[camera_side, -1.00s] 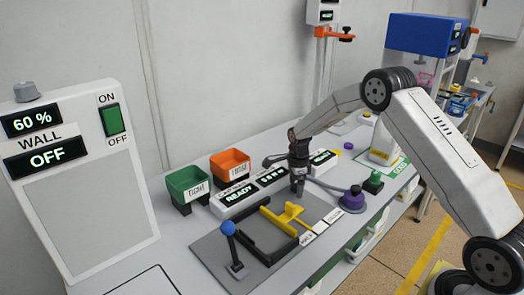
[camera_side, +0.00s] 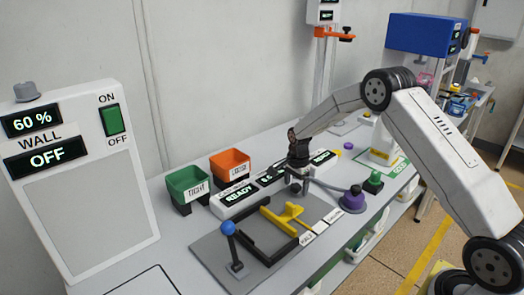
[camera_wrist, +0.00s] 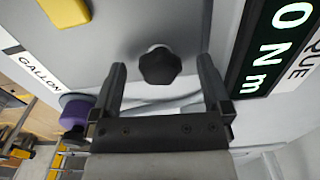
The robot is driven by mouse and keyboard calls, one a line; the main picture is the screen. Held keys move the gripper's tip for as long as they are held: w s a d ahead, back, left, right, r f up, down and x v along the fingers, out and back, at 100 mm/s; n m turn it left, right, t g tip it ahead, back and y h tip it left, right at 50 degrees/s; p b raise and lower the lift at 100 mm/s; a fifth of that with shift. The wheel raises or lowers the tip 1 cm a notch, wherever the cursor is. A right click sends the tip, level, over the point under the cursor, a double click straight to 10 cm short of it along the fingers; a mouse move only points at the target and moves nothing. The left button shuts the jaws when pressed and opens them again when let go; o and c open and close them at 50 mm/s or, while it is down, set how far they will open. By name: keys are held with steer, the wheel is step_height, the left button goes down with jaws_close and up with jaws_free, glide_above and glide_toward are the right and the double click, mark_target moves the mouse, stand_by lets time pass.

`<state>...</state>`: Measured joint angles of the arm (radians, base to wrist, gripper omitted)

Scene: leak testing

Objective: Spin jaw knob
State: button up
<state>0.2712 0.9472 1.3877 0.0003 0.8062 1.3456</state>
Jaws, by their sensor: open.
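A black lobed knob (camera_wrist: 160,66) on a pale stem shows in the wrist view, between the two dark fingers of my gripper (camera_wrist: 164,75). There is a visible gap on each side, so the fingers look apart from it. How far the fingertips are from it in depth is hard to tell. In the side view my gripper (camera_side: 296,188) points down at the back of the grey plate (camera_side: 215,245), beside the display boxes. The knob is not clear there, as the gripper covers that spot.
A yellow jaw piece (camera_side: 288,214) and a black frame (camera_side: 265,238) lie on the plate, near a blue-ball lever (camera_side: 228,230). A purple knob (camera_side: 353,198) and a green button (camera_side: 373,182) stand to the right. Green (camera_side: 187,184) and orange (camera_side: 230,162) bins stand behind left.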

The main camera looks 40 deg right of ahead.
steer(key=n, duration=0.6)
steer(key=shift+n, duration=0.3)
jaws_close()
stand_by(0.4)
steer(key=m, duration=0.9)
steer(key=shift+m, duration=0.3)
jaws_free()
